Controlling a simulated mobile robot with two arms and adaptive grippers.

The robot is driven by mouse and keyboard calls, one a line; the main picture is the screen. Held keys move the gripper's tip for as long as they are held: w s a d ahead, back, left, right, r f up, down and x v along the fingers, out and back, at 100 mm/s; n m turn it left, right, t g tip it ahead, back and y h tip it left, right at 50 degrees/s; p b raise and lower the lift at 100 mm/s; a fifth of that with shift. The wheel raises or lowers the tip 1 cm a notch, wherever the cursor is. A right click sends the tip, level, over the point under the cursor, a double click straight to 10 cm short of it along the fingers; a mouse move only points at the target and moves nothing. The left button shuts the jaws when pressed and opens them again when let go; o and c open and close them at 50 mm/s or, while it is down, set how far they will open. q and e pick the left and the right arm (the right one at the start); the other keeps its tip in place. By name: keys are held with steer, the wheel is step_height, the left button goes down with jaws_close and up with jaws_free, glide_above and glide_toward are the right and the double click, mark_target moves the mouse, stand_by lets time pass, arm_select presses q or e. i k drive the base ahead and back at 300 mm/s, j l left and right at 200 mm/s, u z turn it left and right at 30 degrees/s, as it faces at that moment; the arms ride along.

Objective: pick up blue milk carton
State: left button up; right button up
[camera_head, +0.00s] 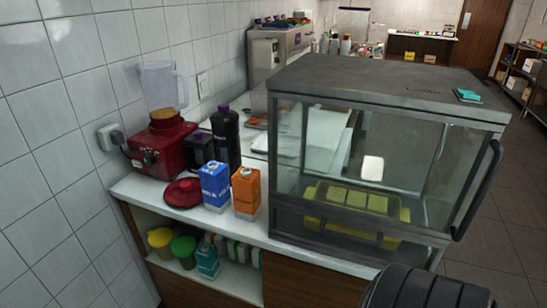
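The blue milk carton (214,186) stands upright on the white counter. It is blue above and white near its base, with a gabled top and a pale cap. An orange carton (246,192) stands close to its right. A red round lid (183,193) lies to its left. A tall black bottle (226,137) stands behind it. The front of the blue carton is unobstructed. No fingers of my left or right gripper show in the head view.
A red blender (161,143) stands by the tiled wall. A glass display case (380,160) with a yellow tray (404,214) fills the counter's right side. Yellow (160,240) and green (184,250) tubs and a teal carton (207,260) sit on the shelf below.

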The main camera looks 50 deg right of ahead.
mark_target(214, 175)
steer(key=j+z, duration=0.1)
steer(key=z, duration=0.35)
steer(key=j+z, duration=0.1)
steer(key=z, duration=0.85)
steer(key=k+j, duration=0.05)
